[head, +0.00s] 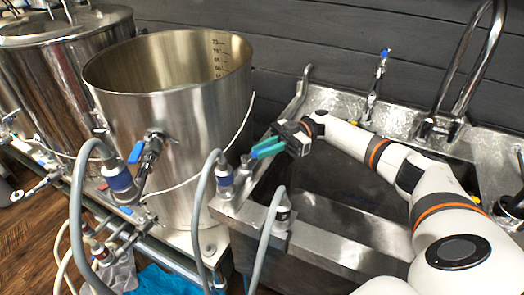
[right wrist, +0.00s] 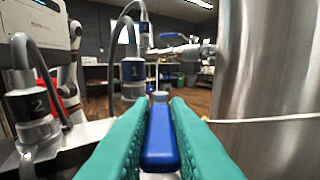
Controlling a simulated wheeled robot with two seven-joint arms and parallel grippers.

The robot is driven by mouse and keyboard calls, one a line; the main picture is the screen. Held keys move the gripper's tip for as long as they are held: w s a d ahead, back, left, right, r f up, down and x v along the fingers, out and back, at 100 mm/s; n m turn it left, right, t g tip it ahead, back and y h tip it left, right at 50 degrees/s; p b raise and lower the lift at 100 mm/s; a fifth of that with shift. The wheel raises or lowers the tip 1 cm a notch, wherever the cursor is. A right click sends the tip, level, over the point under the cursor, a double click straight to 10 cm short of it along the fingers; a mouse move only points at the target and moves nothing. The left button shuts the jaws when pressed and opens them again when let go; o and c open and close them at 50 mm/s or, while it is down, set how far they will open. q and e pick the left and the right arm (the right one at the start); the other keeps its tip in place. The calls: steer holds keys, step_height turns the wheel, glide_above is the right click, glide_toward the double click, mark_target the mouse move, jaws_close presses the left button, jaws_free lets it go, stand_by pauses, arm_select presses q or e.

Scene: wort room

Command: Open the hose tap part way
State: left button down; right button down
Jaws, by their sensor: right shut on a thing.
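My right gripper (head: 262,150) reaches over the sink's left rim, its teal fingers pointing left. In the right wrist view the fingers (right wrist: 160,135) are shut on a blue lever handle (right wrist: 160,140), one finger on each side. The lever lies lengthwise between them, and a small metal part (right wrist: 160,96) shows beyond its far end. In the head view the fingers mostly hide the lever, and a metal fitting (head: 246,165) shows just below their tips. How far the tap is turned I cannot tell. My left gripper is not in view.
A large steel pot (head: 190,110) stands close left of my gripper, with a blue-handled valve (head: 150,150) and thin wire handle. Grey hoses with couplings marked 1 (right wrist: 133,75) and 2 (right wrist: 35,110) stand nearby. The sink basin (head: 330,200) lies under my arm.

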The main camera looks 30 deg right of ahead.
steer(key=c, duration=1.4)
jaws_free()
step_height(320, 180, up, 10)
